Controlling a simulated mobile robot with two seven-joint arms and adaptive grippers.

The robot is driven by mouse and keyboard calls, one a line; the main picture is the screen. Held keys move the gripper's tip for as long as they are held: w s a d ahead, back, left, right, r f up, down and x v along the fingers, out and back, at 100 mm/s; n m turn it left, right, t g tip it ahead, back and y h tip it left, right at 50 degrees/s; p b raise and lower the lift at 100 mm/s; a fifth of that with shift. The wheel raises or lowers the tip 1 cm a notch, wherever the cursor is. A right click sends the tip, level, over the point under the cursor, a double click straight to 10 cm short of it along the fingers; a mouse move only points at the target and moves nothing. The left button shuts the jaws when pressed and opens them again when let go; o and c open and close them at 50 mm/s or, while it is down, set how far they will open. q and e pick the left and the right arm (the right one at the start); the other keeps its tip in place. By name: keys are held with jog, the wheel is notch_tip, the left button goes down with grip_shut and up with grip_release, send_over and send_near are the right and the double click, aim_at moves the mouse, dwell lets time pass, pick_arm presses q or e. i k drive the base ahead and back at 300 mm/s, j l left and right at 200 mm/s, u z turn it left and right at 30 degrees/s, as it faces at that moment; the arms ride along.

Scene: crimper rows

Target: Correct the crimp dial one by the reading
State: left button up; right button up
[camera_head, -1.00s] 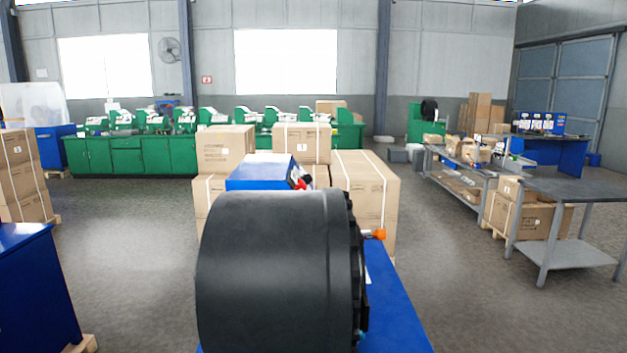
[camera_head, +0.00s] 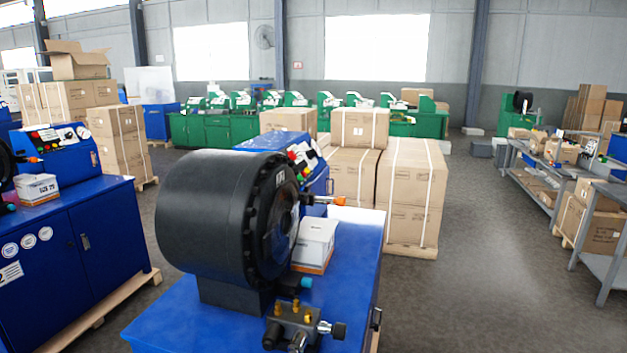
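A blue crimper bench (camera_head: 345,255) stands close in front of me. It carries a large black crimping head (camera_head: 215,205) with a ring face turned to the right. Behind the head is a sloped blue control panel (camera_head: 305,160) with red and other small controls; its dial and any reading are too small or hidden to read. A white box (camera_head: 315,240) sits on the bench beside the head. A valve block with fittings (camera_head: 298,322) is at the front. Neither of my grippers is in view.
A second blue crimper (camera_head: 70,240) with a panel of gauges (camera_head: 60,135) stands at left on a pallet. Stacked cartons (camera_head: 410,190) stand close behind the near bench. Green machines (camera_head: 210,130) line the back. Grey work tables (camera_head: 600,235) are at right, with open floor (camera_head: 480,260) between.

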aim_at(311, 154)
jog(key=i+l+u, duration=0.15)
jog(key=l+u, duration=0.2)
jog(key=l, duration=0.5)
jog(key=l+u, duration=0.35)
jog(key=l, duration=0.55)
jog(key=l+u, duration=0.35)
jog(key=l, duration=0.55)
